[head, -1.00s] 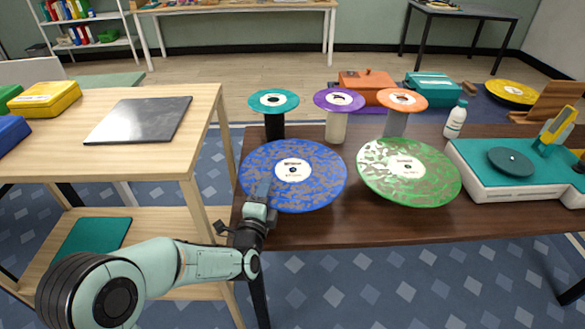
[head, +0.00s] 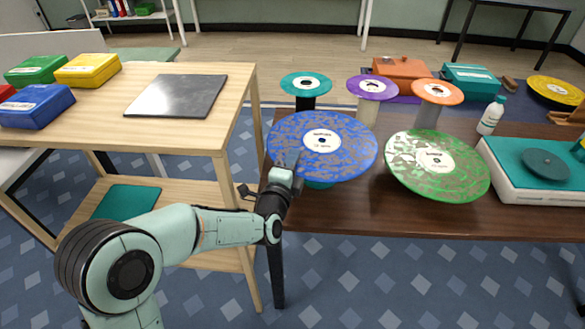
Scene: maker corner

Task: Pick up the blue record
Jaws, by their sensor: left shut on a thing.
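The blue record (head: 345,158), a large speckled disc with a white label, is in the middle of the head view. My left gripper (head: 287,166) is shut on its near left edge. The record is raised, and a bit of a teal support (head: 320,185) shows beneath it, apart from the disc as far as I can see. My right gripper is not in view.
A green record (head: 465,181) is close on the right, on the dark table (head: 360,216). Small teal (head: 287,82), purple (head: 363,91) and orange (head: 428,93) discs stand behind on posts. A white bottle (head: 490,118) and turntable (head: 510,178) are further right. A wooden shelf table (head: 225,107) is left.

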